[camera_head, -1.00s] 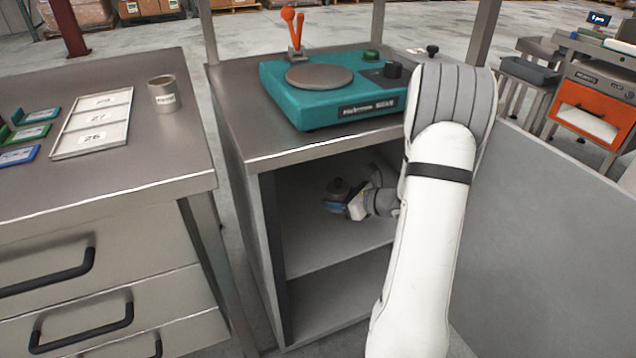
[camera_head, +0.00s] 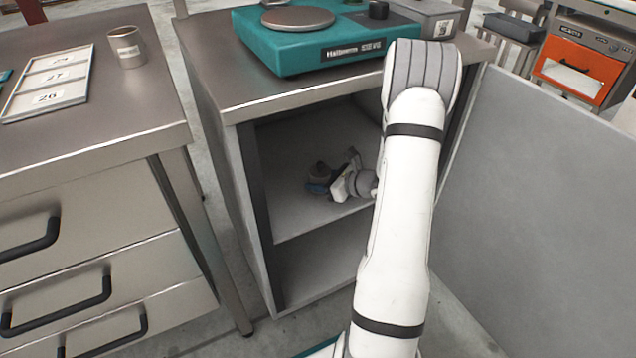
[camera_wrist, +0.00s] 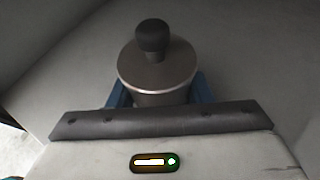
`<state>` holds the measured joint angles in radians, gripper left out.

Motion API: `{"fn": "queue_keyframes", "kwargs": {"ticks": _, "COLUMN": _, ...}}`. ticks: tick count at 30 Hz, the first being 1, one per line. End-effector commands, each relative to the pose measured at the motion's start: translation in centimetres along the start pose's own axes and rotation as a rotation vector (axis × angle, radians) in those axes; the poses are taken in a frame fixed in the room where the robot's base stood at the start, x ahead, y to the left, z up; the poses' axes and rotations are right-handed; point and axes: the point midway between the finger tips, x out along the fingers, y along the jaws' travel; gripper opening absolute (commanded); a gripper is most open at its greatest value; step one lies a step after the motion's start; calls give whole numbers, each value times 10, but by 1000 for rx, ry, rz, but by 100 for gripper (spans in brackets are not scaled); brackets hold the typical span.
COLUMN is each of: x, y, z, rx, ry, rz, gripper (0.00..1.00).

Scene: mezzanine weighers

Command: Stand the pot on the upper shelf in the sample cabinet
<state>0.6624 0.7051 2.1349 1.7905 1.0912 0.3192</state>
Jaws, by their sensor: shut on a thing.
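The pot (camera_wrist: 158,76) is a dark grey metal vessel with a flat lid and a black knob. In the wrist view it is upright between the blue fingers of my gripper (camera_wrist: 160,92), which is shut on it. In the head view the pot (camera_head: 319,171) is small and dim inside the sample cabinet (camera_head: 240,190), over the upper shelf (camera_head: 300,218). My gripper (camera_head: 322,187) reaches in from the right. I cannot tell whether the pot's base touches the shelf, as its lower part is hidden.
A teal scale (camera_head: 310,42) stands on the cabinet top. The cabinet's open door (camera_head: 540,190) is at the right. A lower compartment (camera_head: 315,270) looks empty. At the left a bench with drawers (camera_head: 80,240) holds a metal cup (camera_head: 127,47) and a numbered tray (camera_head: 50,84).

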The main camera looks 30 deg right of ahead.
Motion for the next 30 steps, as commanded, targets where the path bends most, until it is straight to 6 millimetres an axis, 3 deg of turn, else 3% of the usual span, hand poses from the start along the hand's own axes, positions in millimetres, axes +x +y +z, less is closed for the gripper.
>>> {"fn": "queue_keyframes", "kwargs": {"ticks": 8, "x": 2, "y": 0, "z": -2, "rx": -1, "ry": -2, "rz": 0, "gripper": 12}}
{"fn": "queue_keyframes", "kwargs": {"ticks": 9, "x": 1, "y": 0, "z": -1, "rx": -1, "ry": -1, "rz": 0, "gripper": 49}}
{"fn": "queue_keyframes", "kwargs": {"ticks": 16, "x": 1, "y": 0, "z": -1, "rx": -1, "ry": 0, "rz": 1, "gripper": 67}}
{"fn": "queue_keyframes", "kwargs": {"ticks": 26, "x": -1, "y": 1, "z": 5, "rx": -1, "ry": -1, "rz": 2, "gripper": 67}}
{"fn": "queue_keyframes", "kwargs": {"ticks": 30, "x": -24, "y": 0, "z": 5, "rx": 1, "ry": 0, "rz": -2, "gripper": 67}}
